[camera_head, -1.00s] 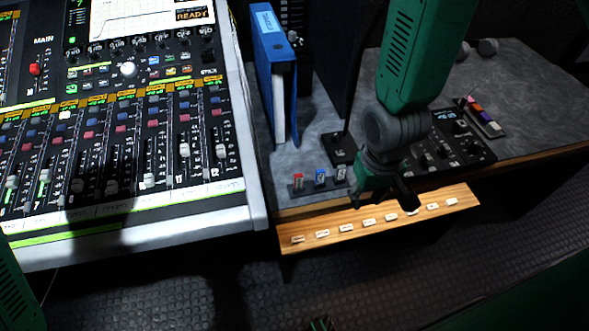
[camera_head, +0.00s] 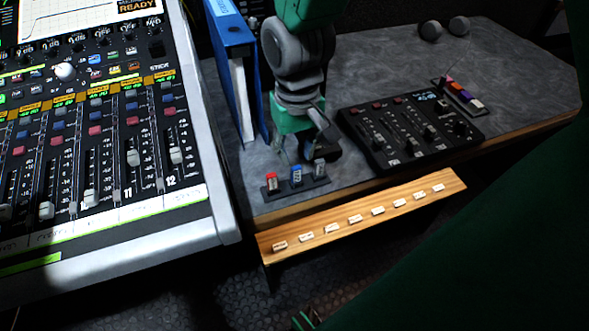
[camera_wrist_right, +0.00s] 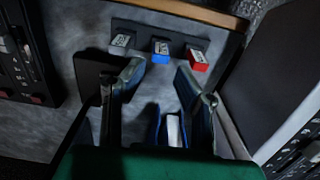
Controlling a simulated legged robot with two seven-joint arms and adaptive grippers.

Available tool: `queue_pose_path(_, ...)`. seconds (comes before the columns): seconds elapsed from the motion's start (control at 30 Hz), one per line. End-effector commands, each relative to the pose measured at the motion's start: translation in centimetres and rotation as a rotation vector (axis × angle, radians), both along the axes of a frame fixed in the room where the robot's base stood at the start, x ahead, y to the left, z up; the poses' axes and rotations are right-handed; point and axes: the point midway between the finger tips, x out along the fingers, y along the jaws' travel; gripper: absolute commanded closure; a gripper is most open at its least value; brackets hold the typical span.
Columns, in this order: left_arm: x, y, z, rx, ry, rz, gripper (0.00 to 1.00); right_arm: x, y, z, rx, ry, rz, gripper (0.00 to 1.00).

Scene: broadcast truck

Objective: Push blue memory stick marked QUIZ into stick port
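The blue memory stick (camera_head: 297,174) stands upright in a dark holder strip (camera_head: 309,186), between a red stick (camera_head: 271,181) and a grey stick (camera_head: 319,168). Its label is too small to read. My right gripper (camera_head: 301,160) is just behind the sticks, pointing down. In the right wrist view, its two fingers (camera_wrist_right: 158,76) are apart, and the blue stick (camera_wrist_right: 160,50) shows beyond the gap, apart from both. A small green part at the bottom edge may be my left gripper (camera_head: 305,319); its fingers are unclear.
A mixing console (camera_head: 205,215) fills the left. A blue binder (camera_head: 228,50) stands behind the holder. A small control box (camera_head: 410,130) and a strip of coloured pieces (camera_head: 462,95) are to the right. A wooden ledge (camera_head: 365,218) with several white tags runs along the front.

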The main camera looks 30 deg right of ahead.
Motion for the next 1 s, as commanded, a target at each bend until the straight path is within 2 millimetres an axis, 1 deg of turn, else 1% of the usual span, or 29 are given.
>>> queue_pose_path(0.17, 0.0, 0.0, -0.5, 0.0, 0.0, 0.0, 1.0, 0.0, 0.1, -1.1, -0.001, 0.002, 0.0, 0.72)
queue_pose_path(0.33, 0.0, 0.0, -1.9, 0.0, 0.0, 0.0, 1.0, 0.1, 0.1, -3.7, -0.001, 0.003, 0.0, 0.72)
queue_pose_path(0.43, 0.0, 0.0, -2.3, 0.0, 0.0, 0.0, 1.0, 0.1, 0.1, -5.1, 0.001, 0.003, 0.0, 0.72)
queue_pose_path(0.5, 0.0, 0.0, -2.5, 0.0, 0.0, 0.0, 1.0, 0.1, 0.1, -5.5, 0.001, 0.001, -0.001, 0.72)
queue_pose_path(0.7, 0.0, 0.0, -2.3, 0.0, 0.0, 0.0, 1.0, 0.1, 0.1, -5.4, 0.001, 0.0, 0.0, 0.72)
queue_pose_path(0.77, 0.0, 0.0, -2.3, 0.0, 0.0, 0.0, 1.0, 0.1, 0.1, -5.3, 0.001, 0.0, 0.0, 0.93)
queue_pose_path(1.0, 0.0, 0.0, -2.3, 0.0, 0.0, 0.0, 1.0, 0.1, 0.1, -5.4, 0.001, 0.0, 0.0, 0.95)
